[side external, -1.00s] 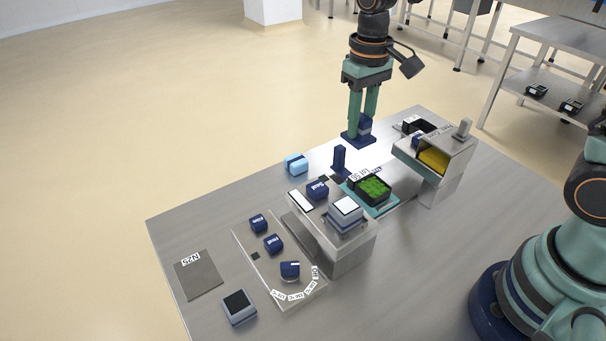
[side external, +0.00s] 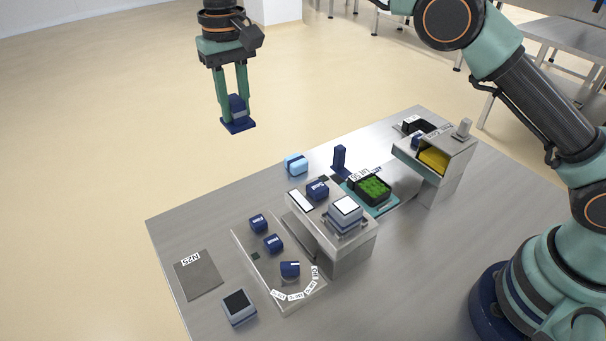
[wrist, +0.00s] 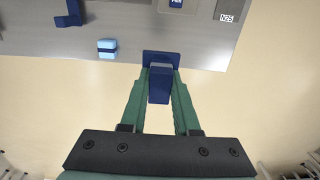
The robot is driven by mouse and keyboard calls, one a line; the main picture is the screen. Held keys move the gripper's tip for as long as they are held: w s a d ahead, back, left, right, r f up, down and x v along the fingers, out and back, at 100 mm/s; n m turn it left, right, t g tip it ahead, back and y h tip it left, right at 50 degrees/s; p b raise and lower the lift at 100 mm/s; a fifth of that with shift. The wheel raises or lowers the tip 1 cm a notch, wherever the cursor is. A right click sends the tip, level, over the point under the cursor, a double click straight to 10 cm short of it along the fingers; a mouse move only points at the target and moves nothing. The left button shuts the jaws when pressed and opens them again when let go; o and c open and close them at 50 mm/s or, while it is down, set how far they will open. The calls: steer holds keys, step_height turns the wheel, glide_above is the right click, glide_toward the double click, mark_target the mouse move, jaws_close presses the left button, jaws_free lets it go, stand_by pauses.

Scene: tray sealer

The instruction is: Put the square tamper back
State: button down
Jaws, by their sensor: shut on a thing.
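The square tamper is dark blue with a flat square base (side external: 238,126) and a block handle. My gripper (side external: 235,108) is shut on its handle and holds it in the air, above and beyond the table's far left edge in the side view. In the wrist view the tamper (wrist: 160,84) sits between the green fingers, its base beyond the fingertips. A grey square mat labelled N25 (side external: 200,280) lies bare at the table's left. It also shows at the top right of the wrist view (wrist: 229,7).
A light blue block (side external: 296,164) and an upright dark blue piece (side external: 339,159) stand near the far edge. A raised sealer block (side external: 345,245), a black tray with green contents (side external: 373,188), a knob panel (side external: 270,270) and a dark-topped block (side external: 239,307) occupy the table.

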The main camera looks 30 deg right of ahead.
steer(key=a+f, duration=0.1)
steer(key=f, duration=1.2)
steer(key=a+f, duration=0.1)
steer(key=f, duration=0.6)
steer(key=shift+s+a, duration=0.1)
steer(key=shift+a, duration=0.25)
steer(key=c, duration=0.7)
jaws_free()
steer(key=shift+f, duration=0.1)
steer(key=shift+o, duration=0.2)
